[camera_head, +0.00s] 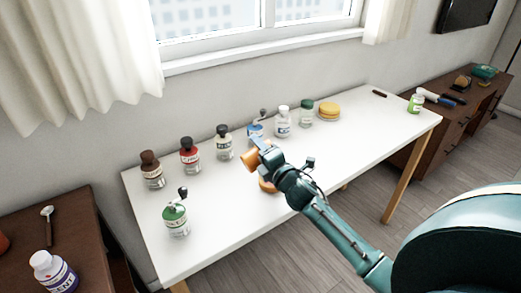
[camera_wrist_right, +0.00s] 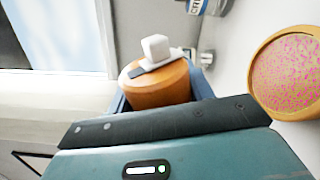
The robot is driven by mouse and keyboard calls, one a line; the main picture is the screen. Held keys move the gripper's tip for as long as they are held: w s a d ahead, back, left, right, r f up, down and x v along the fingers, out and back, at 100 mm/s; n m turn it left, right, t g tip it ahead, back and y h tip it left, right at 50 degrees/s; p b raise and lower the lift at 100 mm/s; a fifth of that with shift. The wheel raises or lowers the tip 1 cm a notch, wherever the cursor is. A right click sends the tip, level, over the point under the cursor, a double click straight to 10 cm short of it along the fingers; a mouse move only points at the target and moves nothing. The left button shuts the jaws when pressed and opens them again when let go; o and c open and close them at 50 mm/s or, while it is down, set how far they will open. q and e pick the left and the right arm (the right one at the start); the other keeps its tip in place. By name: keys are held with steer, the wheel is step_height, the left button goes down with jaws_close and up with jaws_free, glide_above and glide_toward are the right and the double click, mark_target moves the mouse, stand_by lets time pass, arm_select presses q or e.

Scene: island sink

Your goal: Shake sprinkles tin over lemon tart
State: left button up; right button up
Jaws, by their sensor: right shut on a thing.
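My right gripper (camera_head: 262,154) is shut on an orange tin (camera_head: 249,161), held tipped on its side above the white table. In the right wrist view the orange tin (camera_wrist_right: 160,86) sits between blue fingers, with a white block and a grey strip at its end. The lemon tart (camera_head: 267,186) is on the table below the gripper, partly hidden by my arm. In the right wrist view the tart (camera_wrist_right: 286,74) has an orange-brown rim and a top covered in pink specks. The tin is apart from the tart. My left gripper is not in view.
Several bottles, such as a red one (camera_head: 189,155) and a white one (camera_head: 282,121), line the back of the white table (camera_head: 225,225). A yellow round stack (camera_head: 328,112) sits at the back. The table's right part is mostly clear.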

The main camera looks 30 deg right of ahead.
steer(key=n, duration=0.1)
steer(key=r+n, duration=0.1)
steer(key=n, duration=0.1)
steer(key=n+p, duration=0.1)
steer(key=n, duration=0.1)
steer(key=shift+r, duration=0.3)
steer(key=n, duration=0.1)
steer(key=r+n+p, duration=0.1)
steer(key=n, duration=0.3)
steer(key=shift+r+p, duration=0.25)
steer(key=shift+p, duration=0.15)
steer(key=shift+r+n+p, duration=0.2)
steer(key=shift+n+p, duration=0.25)
steer(key=shift+n, duration=0.75)
steer(key=shift+r+n+p, duration=0.1)
steer(key=shift+n+p, duration=0.25)
steer(key=shift+n, duration=0.85)
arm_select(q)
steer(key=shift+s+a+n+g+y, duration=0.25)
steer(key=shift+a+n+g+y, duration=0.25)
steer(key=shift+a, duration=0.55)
arm_select(e)
steer(key=shift+f, duration=0.2)
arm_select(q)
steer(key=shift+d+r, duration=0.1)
